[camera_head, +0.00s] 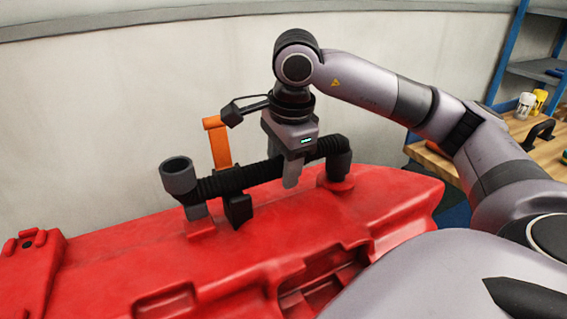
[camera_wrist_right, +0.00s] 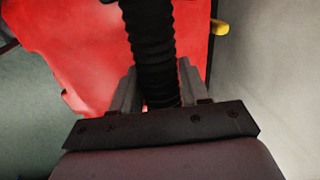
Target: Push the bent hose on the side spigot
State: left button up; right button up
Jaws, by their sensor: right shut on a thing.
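The black ribbed hose (camera_head: 240,180) runs level above the red tank (camera_head: 330,215). Its right end bends down in a dark elbow (camera_head: 338,158) over a round red boss (camera_head: 336,184); whether it is seated on a spigot there I cannot tell. Its left end meets a dark grey open-topped pipe piece (camera_head: 178,178). My right gripper (camera_head: 288,172) is shut around the hose, left of the elbow, pointing down. In the right wrist view the hose (camera_wrist_right: 152,45) passes between the two fingers (camera_wrist_right: 155,88). My left gripper is not in view.
An orange lever (camera_head: 218,143) stands upright behind the hose, with a black clamp-like part (camera_head: 238,209) below the hose in front. A wooden bench (camera_head: 520,135) with cups and a dark handle is at the right. A pale curved wall (camera_head: 110,110) rises behind the tank.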

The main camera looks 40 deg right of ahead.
jog(key=shift+f+b, duration=0.45)
jog(key=shift+s+f+b, duration=0.1)
jog(key=shift+f+b, duration=0.4)
jog(key=shift+f, duration=0.1)
dwell(0.7)
jog(key=shift+r, duration=0.1)
dwell(0.6)
jog(key=o, duration=1.7)
jog(key=shift+r, duration=0.15)
jog(key=shift+s+a+r+p, duration=0.1)
jog(key=shift+s+r+p, duration=0.1)
jog(key=shift+r+p, duration=0.75)
jog(key=shift+s+r+p, duration=0.15)
jog(key=shift+r+p, duration=0.55)
jog(key=shift+r, duration=0.45)
